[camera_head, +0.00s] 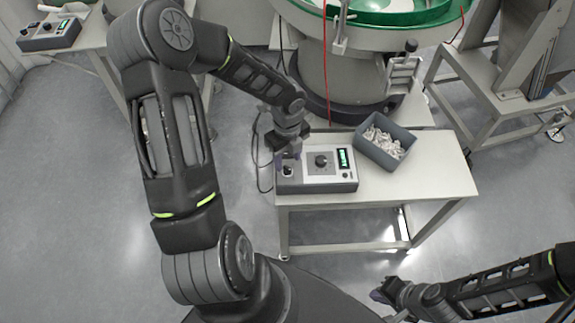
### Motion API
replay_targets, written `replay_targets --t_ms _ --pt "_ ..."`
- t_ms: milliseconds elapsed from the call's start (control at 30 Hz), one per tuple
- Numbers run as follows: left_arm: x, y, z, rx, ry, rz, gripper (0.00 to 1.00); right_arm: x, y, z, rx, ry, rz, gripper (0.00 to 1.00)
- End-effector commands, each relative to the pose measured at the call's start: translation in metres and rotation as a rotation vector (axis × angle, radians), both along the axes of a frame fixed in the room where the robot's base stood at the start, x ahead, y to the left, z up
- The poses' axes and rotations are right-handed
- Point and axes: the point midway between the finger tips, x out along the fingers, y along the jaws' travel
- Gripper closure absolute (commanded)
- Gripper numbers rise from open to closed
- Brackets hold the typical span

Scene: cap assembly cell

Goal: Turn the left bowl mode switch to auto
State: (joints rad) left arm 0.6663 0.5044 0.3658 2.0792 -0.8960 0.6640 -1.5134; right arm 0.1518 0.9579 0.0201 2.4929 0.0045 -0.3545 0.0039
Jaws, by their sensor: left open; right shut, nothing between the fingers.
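A grey control box (317,182) sits on the small table in the middle. It has a large black knob (321,161), a green lit display (345,158) and a small dark switch (288,171) at its left end. My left gripper (287,160) is open, pointing down at the left end of the box, right over that switch. The fingers partly cover the switch, and I cannot tell whether they touch it or which way it points. My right gripper (381,295) is shut and empty at the lower right, away from the table.
A grey bin of small pale parts (359,153) stands on the table (440,170) behind and right of the control box. A green-rimmed bowl feeder (385,18) stands behind. Another control box (48,36) is on a table at far left.

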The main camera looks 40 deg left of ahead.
Motion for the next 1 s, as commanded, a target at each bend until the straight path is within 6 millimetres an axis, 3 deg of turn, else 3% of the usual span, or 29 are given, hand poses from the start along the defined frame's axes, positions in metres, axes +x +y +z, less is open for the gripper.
replay_targets --t_ms 233,600,1000 --pt "0.0 -0.001 -0.036 -0.002 0.002 0.0 0.53 0.0 0.0 -0.001 0.001 -0.001 0.0 1.0" --pt "0.0 0.0 -0.042 0.0 -0.001 0.0 0.53 0.0 0.0 -0.001 0.001 -0.001 0.0 1.0" --pt "0.0 0.0 -0.042 0.0 -0.001 0.0 0.86 0.0 0.0 -0.001 0.001 -0.001 0.0 1.0"
